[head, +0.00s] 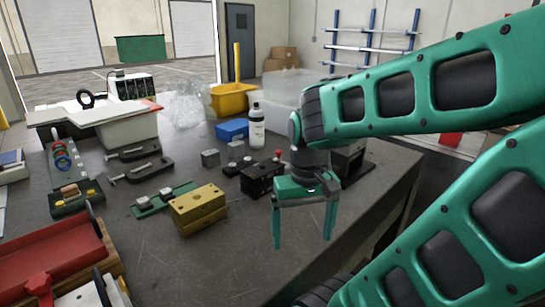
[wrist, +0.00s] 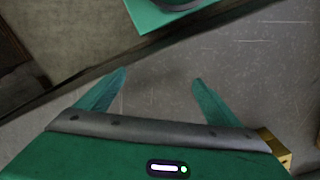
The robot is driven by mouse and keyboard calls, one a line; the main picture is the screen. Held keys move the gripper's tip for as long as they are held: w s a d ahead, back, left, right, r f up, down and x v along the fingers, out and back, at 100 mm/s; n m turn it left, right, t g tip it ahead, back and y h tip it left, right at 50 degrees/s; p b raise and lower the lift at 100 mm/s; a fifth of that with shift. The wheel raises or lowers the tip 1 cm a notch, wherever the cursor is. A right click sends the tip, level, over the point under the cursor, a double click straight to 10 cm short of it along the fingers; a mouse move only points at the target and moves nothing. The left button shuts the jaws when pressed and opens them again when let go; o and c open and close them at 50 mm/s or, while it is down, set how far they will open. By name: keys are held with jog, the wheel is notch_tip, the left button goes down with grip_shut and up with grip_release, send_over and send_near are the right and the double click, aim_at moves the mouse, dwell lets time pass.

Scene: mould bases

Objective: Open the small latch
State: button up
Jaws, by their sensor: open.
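My gripper (head: 302,240) hangs open and empty above the front right of the bench, fingers pointing down. In the wrist view my gripper (wrist: 158,80) has its two fingers well apart, with bare bench between them. I cannot make out for sure which part is the small latch. A brass-coloured block (head: 199,208) sits left of my gripper, apart from it; its corner shows in the wrist view (wrist: 281,155). A green plate (head: 150,206) with small metal parts lies beside the block, and a black block (head: 259,181) stands behind my gripper.
A grey bench (head: 240,275) has free room in front of the brass block. Dark clamps (head: 135,169), a white bottle (head: 257,128), a blue box (head: 232,129) and a yellow bin (head: 232,99) stand farther back. A red tray (head: 45,262) is at front left.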

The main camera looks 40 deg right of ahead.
jog(key=d+r, duration=0.1)
jog(key=w+r, duration=0.1)
jog(key=shift+w+d+r+h, duration=0.3)
jog(key=shift+d+h, duration=0.1)
jog(key=c, duration=1)
jog(key=w+d+r, duration=0.1)
jog(key=w, duration=0.1)
jog(key=w+d+r+n+t+h, duration=0.1)
jog(key=w+r, duration=0.1)
jog(key=w, duration=0.1)
jog(key=w+d+r+h, duration=0.1)
jog(key=w, duration=0.1)
jog(key=shift+w+r, duration=0.3)
jog(key=c, duration=1)
jog(key=w+r+n+t+h, duration=0.1)
jog(key=w+r, duration=0.2)
jog(key=w, duration=0.1)
jog(key=w+r+n+h, duration=0.1)
jog(key=w+r, duration=0.2)
jog(key=w, duration=0.2)
jog(key=w+d+r+t, duration=0.1)
jog(key=w+r, duration=0.3)
jog(key=w, duration=0.1)
jog(key=shift+w+n+t+h, duration=0.15)
jog(key=shift+n+t+h, duration=0.15)
jog(key=shift+n+h, duration=0.1)
grip_shut()
